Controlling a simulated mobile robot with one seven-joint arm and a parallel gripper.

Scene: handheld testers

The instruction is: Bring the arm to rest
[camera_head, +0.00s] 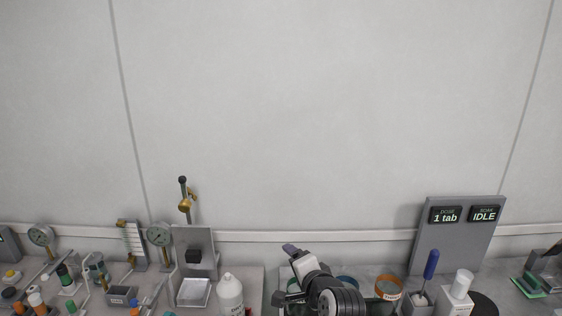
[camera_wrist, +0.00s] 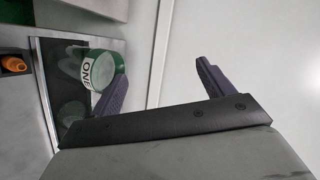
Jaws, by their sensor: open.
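My gripper (camera_wrist: 160,80) shows in the wrist view with its two dark fingers spread wide and nothing between them. A white and green container marked "ONE" (camera_wrist: 94,69) is behind and beside the left finger; whether they touch cannot be told. In the head view my arm rises from the bottom edge, right of centre, with the gripper end (camera_head: 291,250) in front of the back of the bench. The finger opening is too small to make out there.
A grey panel (camera_head: 457,240) reads "1 tab" and "IDLE". Near it are an orange-rimmed dish (camera_head: 388,288), a blue-handled tool (camera_head: 430,266) and a white bottle (camera_head: 461,284). A white jug (camera_head: 230,293) and several gauges stand left. The wall above is bare.

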